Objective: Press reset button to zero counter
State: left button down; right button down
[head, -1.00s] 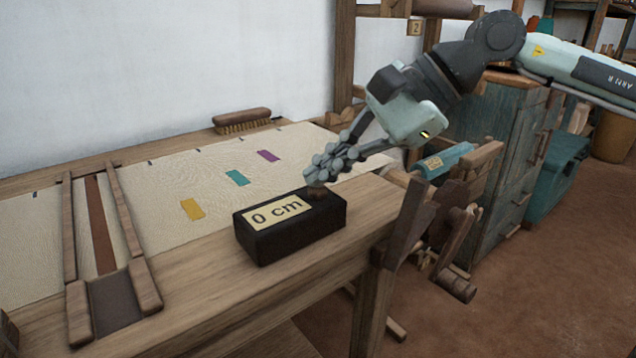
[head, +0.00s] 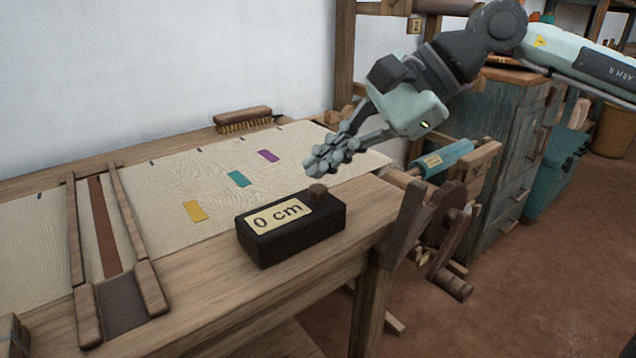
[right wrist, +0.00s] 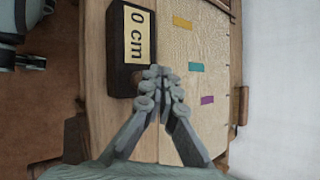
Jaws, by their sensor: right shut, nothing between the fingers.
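The counter (head: 290,236) is a black box on the wooden loom beam, with a cream label (head: 282,216) reading "0 cm". Its brown round reset button (head: 317,194) stands up on the right end of the top. My right gripper (head: 318,168) is shut and empty, a little above and behind the button and apart from it. My left gripper is not in view.
Cloth (head: 215,170) with yellow, teal and purple patches lies behind the counter. A brush (head: 243,120) lies at the back edge. A ratchet and roller (head: 440,165) are at right.

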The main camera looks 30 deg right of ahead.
aim_at(325, 188)
jog(key=shift+r+p, duration=2.45)
jog(key=shift+r, duration=0.15)
jog(key=shift+f, duration=0.1)
